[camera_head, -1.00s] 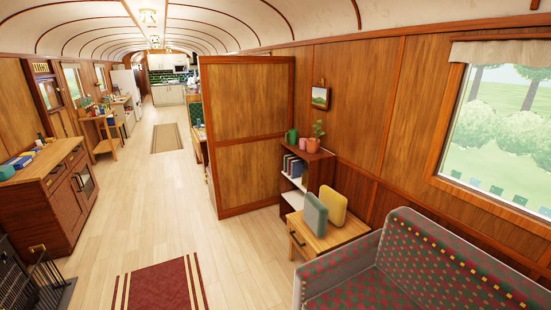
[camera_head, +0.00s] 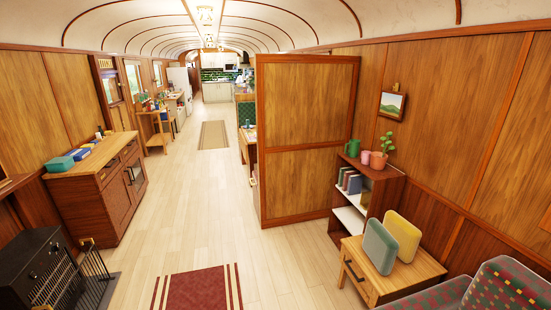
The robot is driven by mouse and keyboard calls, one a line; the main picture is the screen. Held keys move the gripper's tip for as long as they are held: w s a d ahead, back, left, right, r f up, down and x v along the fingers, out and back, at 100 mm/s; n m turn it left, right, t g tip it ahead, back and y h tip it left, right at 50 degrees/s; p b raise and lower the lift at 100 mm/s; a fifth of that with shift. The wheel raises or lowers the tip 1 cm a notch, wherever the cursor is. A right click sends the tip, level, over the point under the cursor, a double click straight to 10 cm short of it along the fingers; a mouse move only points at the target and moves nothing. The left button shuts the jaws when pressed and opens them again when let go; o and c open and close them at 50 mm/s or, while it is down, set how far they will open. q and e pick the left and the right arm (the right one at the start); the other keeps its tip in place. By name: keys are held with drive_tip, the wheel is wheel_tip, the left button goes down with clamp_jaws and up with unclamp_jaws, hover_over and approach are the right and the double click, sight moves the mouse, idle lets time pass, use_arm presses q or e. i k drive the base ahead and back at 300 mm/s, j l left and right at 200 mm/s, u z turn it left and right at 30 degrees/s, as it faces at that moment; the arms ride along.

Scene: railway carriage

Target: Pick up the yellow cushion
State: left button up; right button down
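The yellow cushion (camera_head: 403,236) stands upright on a small wooden side table (camera_head: 421,273) at the lower right of the head view. A grey-green cushion (camera_head: 380,247) stands in front of it and to its left, covering part of its left side. The yellow cushion's upper and right parts show clearly. Neither of my grippers is in view.
A patterned sofa (camera_head: 497,290) is at the bottom right, beside the side table. A low bookshelf (camera_head: 376,187) with books and pots stands behind the table, against a wooden partition (camera_head: 308,140). A cabinet (camera_head: 100,190) and black stove (camera_head: 42,275) line the left.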

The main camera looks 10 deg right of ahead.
sight(408, 236)
drive_tip(key=i+u, duration=0.15)
drive_tip(key=i, duration=0.65)
drive_tip(key=i+z, duration=0.25)
drive_tip(key=i, duration=0.15)
drive_tip(key=i+j+z, duration=0.25)
drive_tip(key=i, duration=0.15)
drive_tip(key=i+z, duration=0.25)
drive_tip(key=z, duration=0.2)
drive_tip(key=i+j+z, duration=0.15)
drive_tip(key=z, duration=0.3)
drive_tip(key=i+j+z, duration=0.1)
drive_tip(key=z, duration=0.35)
drive_tip(key=i+j+z, duration=0.2)
drive_tip(key=z, duration=0.25)
drive_tip(key=i+j+z, duration=0.25)
drive_tip(key=z, duration=0.2)
drive_tip(key=i+j+z, duration=0.1)
drive_tip(key=j+z, duration=0.2)
drive_tip(key=z, duration=0.15)
drive_tip(key=i+j+z, duration=0.1)
drive_tip(key=j+z, duration=0.15)
drive_tip(key=i+j+z, duration=0.1)
drive_tip(key=j+z, duration=0.45)
drive_tip(key=j, duration=0.15)
drive_tip(key=i, duration=0.05)
